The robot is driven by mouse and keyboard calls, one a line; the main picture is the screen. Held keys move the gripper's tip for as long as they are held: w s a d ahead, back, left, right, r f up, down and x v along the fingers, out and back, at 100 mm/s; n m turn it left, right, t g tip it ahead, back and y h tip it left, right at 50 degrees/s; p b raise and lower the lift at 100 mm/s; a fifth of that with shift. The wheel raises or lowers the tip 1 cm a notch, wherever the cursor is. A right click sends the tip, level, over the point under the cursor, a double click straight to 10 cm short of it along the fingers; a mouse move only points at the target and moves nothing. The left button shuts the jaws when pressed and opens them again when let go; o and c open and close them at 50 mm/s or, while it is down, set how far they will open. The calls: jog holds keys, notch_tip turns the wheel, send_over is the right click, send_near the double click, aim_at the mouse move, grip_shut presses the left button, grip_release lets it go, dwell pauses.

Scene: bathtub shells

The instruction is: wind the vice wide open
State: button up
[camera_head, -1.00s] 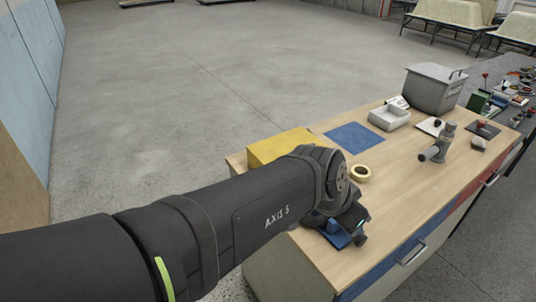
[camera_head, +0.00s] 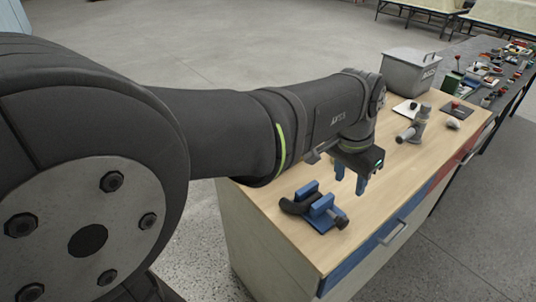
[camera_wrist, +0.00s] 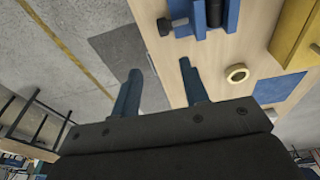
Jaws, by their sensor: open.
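The blue vice (camera_head: 321,224) stands near the left end of the wooden bench, its two upright blue jaws apart. A dark, knob-like screw end (camera_head: 341,222) sticks out at its right front. A black curved piece (camera_head: 292,206) lies at its left side; I cannot tell whether the jaws grip it. The wrist view shows part of the vice at the top edge (camera_wrist: 232,18), with the screw end (camera_wrist: 164,26) towards my fingers. My gripper (camera_head: 351,177) is open and empty, apart from the vice, up and to its right. Its blue fingers (camera_wrist: 160,70) show spread.
A grey pipe fitting (camera_head: 415,127) and a grey lidded bin (camera_head: 412,78) stand further right. The wrist view shows a tape ring (camera_wrist: 237,73), a blue mat (camera_wrist: 278,88) and a yellow block (camera_wrist: 292,30). Bare bench lies right of the vice.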

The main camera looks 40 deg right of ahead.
jog(key=d+y, duration=0.2)
jog(key=d, duration=0.1)
send_near(344, 219)
notch_tip(344, 219, down, 10)
jog(key=shift+f, duration=0.1)
dwell(0.4)
jog(key=shift+s, duration=0.1)
jog(key=c, duration=0.8)
